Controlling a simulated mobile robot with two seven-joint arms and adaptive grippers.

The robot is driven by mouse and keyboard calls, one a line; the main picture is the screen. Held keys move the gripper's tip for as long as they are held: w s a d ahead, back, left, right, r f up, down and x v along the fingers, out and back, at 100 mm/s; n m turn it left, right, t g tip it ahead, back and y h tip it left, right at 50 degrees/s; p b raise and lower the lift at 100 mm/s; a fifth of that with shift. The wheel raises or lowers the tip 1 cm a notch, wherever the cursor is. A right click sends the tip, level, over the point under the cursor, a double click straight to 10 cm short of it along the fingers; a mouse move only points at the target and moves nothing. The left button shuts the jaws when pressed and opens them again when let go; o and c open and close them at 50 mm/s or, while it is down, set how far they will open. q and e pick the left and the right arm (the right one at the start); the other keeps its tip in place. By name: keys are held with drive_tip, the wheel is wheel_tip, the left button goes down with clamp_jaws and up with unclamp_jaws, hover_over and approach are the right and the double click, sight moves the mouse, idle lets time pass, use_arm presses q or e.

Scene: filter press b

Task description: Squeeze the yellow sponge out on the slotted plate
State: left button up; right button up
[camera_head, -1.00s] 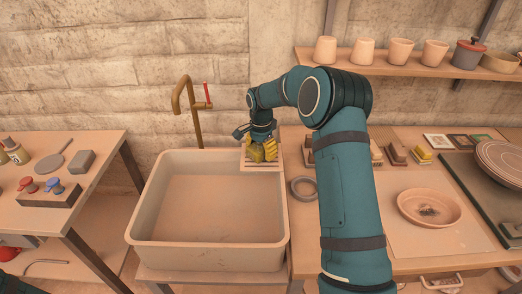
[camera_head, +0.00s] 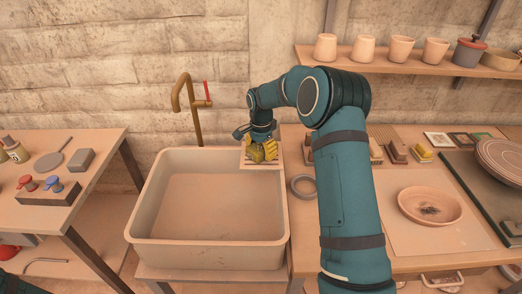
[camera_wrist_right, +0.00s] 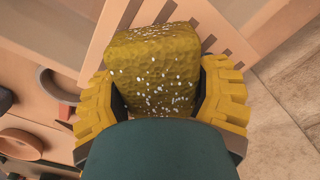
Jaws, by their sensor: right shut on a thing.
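The yellow sponge (camera_wrist_right: 155,65) is between the ribbed yellow fingers of my right gripper (camera_wrist_right: 160,100) in the right wrist view. White specks dot its face. In the head view my right gripper (camera_head: 263,151) points down at the slotted plate (camera_head: 262,167) at the sink's back right corner. The plate's slots also show behind the sponge in the right wrist view (camera_wrist_right: 215,42). I cannot tell whether the sponge touches the plate. My left gripper is not in view.
The sink basin (camera_head: 210,205) is empty, with a brass tap (camera_head: 190,105) behind it. A bowl (camera_head: 430,206) stands farther right. The left table holds several small tools.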

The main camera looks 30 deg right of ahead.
sight(261, 145)
drive_tip(key=shift+f, duration=0.1)
idle(0.5)
drive_tip(key=shift+r+p, duration=2.55)
drive_tip(key=shift+r, duration=1.05)
drive_tip(key=shift+f, duration=0.1)
wheel_tip(261, 145, up, 3)
drive_tip(key=shift+r, duration=0.15)
wheel_tip(261, 145, down, 10)
drive_tip(key=shift+r+b, duration=0.1)
drive_tip(key=shift+b, duration=0.65)
drive_tip(key=o, duration=1.2)
drive_tip(key=shift+c, duration=0.2)
